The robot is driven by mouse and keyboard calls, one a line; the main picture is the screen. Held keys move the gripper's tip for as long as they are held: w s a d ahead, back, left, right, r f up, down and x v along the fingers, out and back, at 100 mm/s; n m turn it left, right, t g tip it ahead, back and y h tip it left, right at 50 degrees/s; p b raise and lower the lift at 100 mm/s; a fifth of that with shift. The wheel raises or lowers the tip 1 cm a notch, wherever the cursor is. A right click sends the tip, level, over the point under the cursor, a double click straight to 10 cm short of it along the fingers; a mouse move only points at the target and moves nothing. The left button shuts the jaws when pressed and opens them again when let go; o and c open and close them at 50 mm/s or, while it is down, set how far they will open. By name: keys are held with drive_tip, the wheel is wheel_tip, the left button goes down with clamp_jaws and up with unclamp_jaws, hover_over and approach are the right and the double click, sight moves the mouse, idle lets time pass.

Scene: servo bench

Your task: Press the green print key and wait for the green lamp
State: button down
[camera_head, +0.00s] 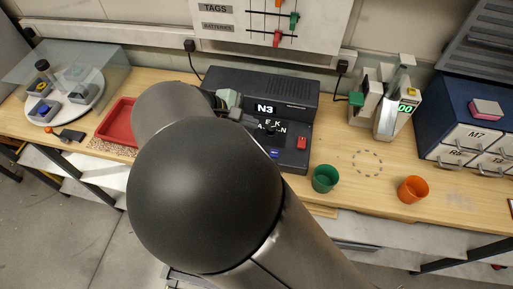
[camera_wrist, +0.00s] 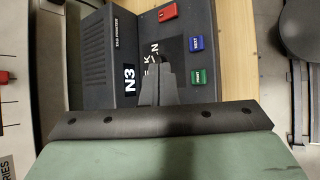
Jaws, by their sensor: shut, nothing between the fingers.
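The black tag printer (camera_head: 255,88) stands on the bench; its display reads N3. In the wrist view the green key (camera_wrist: 199,76) lies on the printer's front panel, beside a blue key (camera_wrist: 196,43), with a red key (camera_wrist: 167,12) farther off. In the head view the blue key (camera_head: 274,154) and red key (camera_head: 302,143) show, while my arm seems to hide the green one. My gripper (camera_wrist: 160,62) is shut and empty over the panel, with its tips left of the green key in the wrist view. Its height above the panel is unclear. I cannot make out a lit green lamp.
A green cup (camera_head: 325,178) and an orange cup (camera_head: 413,189) stand right of the printer. A red tray (camera_head: 117,122) and a covered turntable (camera_head: 65,100) are left.

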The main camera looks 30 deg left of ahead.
drive_tip(key=shift+f, duration=0.1)
wheel_tip(320, 180, down, 7)
drive_tip(key=b, duration=0.5)
drive_tip(key=shift+d+b, duration=0.1)
drive_tip(key=shift+b, duration=0.25)
drive_tip(key=shift+f+b, duration=0.35)
drive_tip(key=shift+f, duration=0.45)
drive_tip(key=shift+f, duration=0.15)
idle(0.9)
drive_tip(key=shift+f, duration=0.3)
drive_tip(key=shift+f+b, duration=0.4)
drive_tip(key=shift+f, duration=0.05)
idle(0.5)
idle(0.4)
drive_tip(key=shift+r+p, duration=0.75)
drive_tip(key=shift+r, duration=0.15)
